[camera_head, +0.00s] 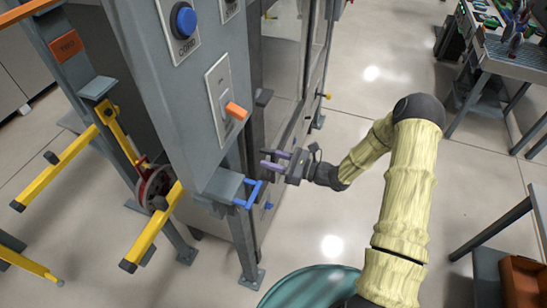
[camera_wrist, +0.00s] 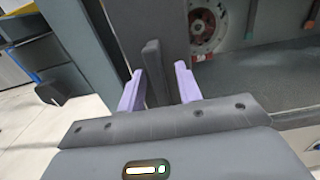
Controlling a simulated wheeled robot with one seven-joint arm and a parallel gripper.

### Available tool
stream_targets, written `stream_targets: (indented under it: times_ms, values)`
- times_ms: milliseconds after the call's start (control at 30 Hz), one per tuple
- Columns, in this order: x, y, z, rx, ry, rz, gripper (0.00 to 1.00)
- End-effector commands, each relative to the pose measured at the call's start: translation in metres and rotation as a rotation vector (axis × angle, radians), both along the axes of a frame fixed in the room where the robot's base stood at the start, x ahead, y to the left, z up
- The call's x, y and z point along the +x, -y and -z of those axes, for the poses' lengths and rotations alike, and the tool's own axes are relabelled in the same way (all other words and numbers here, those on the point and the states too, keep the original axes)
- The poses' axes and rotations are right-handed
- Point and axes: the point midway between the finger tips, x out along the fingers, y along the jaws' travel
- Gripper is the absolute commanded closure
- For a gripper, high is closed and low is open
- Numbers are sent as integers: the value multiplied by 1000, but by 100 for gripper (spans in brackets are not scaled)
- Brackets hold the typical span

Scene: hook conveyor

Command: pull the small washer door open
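My gripper (camera_head: 272,160) is open, its two purple fingers pointing left at the grey cabinet front. In the wrist view the fingers of my gripper (camera_wrist: 160,88) stand apart, one on each side of a dark upright bar (camera_wrist: 155,70), which looks like a door handle. The bar lies between them, nearer the left finger; I see no clear grip on it. A dark-framed panel (camera_wrist: 255,88) with a window, seemingly the washer door, is to the right in the wrist view and looks shut. In the head view the handle is hard to make out.
A grey post carries a blue button (camera_head: 184,20) and an orange switch (camera_head: 236,111). A blue bracket (camera_head: 250,193) sticks out just below my gripper. A yellow-armed hook frame (camera_head: 110,130) stands left. A teal round top (camera_head: 310,288) is at the bottom.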

Motion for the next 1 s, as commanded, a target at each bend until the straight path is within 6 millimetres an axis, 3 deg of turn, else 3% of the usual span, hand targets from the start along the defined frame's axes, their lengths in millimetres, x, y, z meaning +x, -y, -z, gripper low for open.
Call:
stream_targets:
  times_ms: [133, 333, 733, 1000]
  values:
    - [0, 0, 0, 0, 0, 0, 65]
    - [0, 1, 0, 0, 0, 0, 100]
    - [-2, 4, 0, 0, 1, -11, 100]
    - [-10, 25, 1, 0, 3, -77, 100]
